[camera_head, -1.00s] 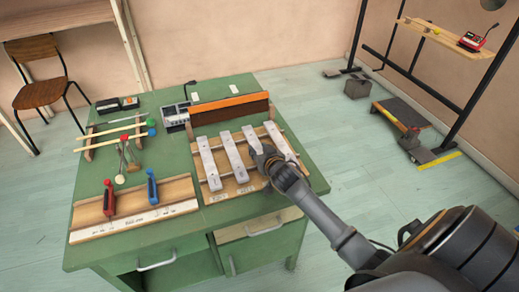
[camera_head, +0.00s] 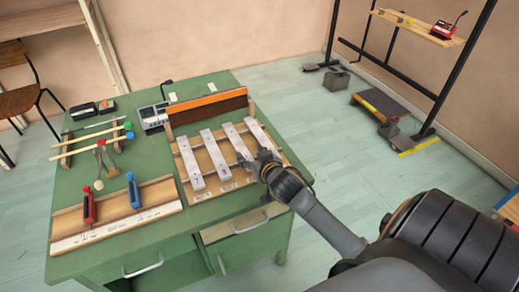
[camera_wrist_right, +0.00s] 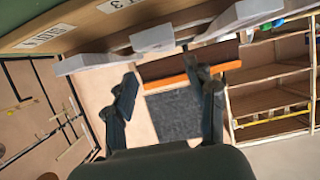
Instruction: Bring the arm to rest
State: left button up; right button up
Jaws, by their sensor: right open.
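My right gripper (camera_head: 259,162) is at the near right end of a wooden board (camera_head: 208,190) that carries several pale metal bars. It overlaps the near ends of the right-hand bars in the head view; contact cannot be told. In the right wrist view its two fingers are spread apart and the gripper (camera_wrist_right: 168,88) holds nothing. My right arm reaches in from the lower right. My left gripper is not in view.
The board rests on a green desk (camera_head: 215,90). A wooden rack with a red and a blue handle (camera_head: 134,190) stands front left, with mallets (camera_head: 90,140) behind. An orange-topped wooden block (camera_head: 207,103) stands behind the bars. Open floor lies right of the desk.

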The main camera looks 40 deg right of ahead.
jog(key=v, duration=0.6)
jog(key=shift+a+f, duration=0.1)
jog(key=shift+f, duration=0.05)
